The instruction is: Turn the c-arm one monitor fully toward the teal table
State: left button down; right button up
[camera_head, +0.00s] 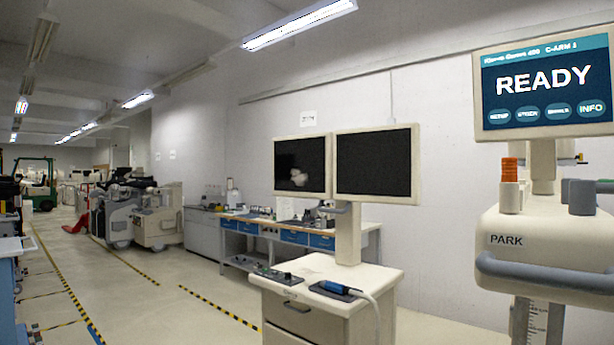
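A screen (545,83) at the upper right reads "READY" in white on dark blue. A cream cart (330,290) in the middle carries two monitors side by side on one post. The left monitor (302,165) shows a pale grey image and the right monitor (374,163) is dark. Neither of my grippers is in view.
A workbench with blue drawers (293,237) stands along the back wall. Large machines (137,212) and a green forklift (42,180) stand at left. The striped aisle floor looks clear.

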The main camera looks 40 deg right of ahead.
aim_at(541, 91)
jog(key=i+z, duration=0.25)
jog(key=i, duration=0.25)
jog(key=i+j+z, duration=0.2)
jog(key=i, duration=0.25)
jog(key=i+j+z, duration=0.25)
jog(key=i, duration=0.25)
jog(key=i+z, duration=0.2)
jog(key=z, duration=0.25)
jog(key=i+l+z, duration=0.1)
jog(key=z, duration=0.3)
jog(key=i+j+z, duration=0.1)
jog(key=i+z, duration=0.2)
jog(key=z, duration=0.15)
jog(key=i+j+z, duration=0.15)
jog(key=z, duration=0.3)
